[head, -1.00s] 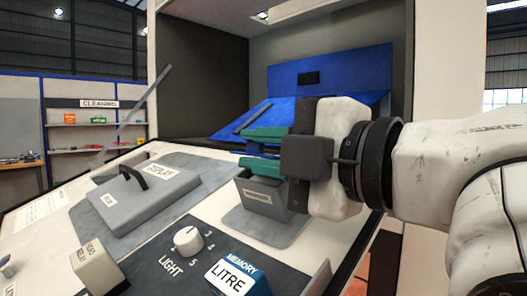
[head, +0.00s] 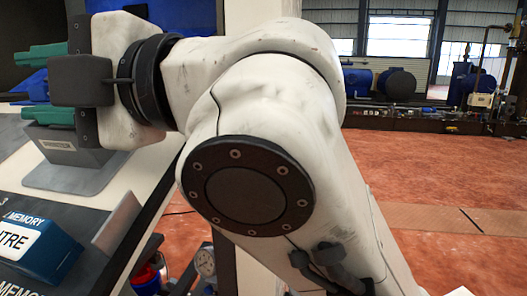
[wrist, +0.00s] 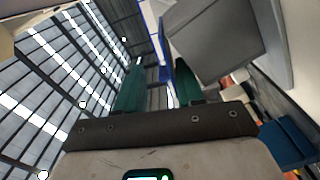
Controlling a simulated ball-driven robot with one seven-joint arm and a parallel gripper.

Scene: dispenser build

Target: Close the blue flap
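My gripper (head: 32,84) is at the left edge in the head view. Its two green fingers are apart, one above the other, and nothing shows held between them. Blue surface (head: 36,88) shows behind and between the fingers; I take it as part of the blue flap, mostly out of frame. I cannot tell whether it is touched or how far it stands open. In the wrist view my gripper (wrist: 158,78) also has its fingers apart, with a narrow blue strip between and beyond them.
A grey block (head: 65,147) stands on the panel below my gripper. A blue MEMORY LITRE box (head: 38,250) is at lower left. In the wrist view a grey box-like shape (wrist: 215,38) is close to the right finger. Open red floor (head: 440,180) lies to the right.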

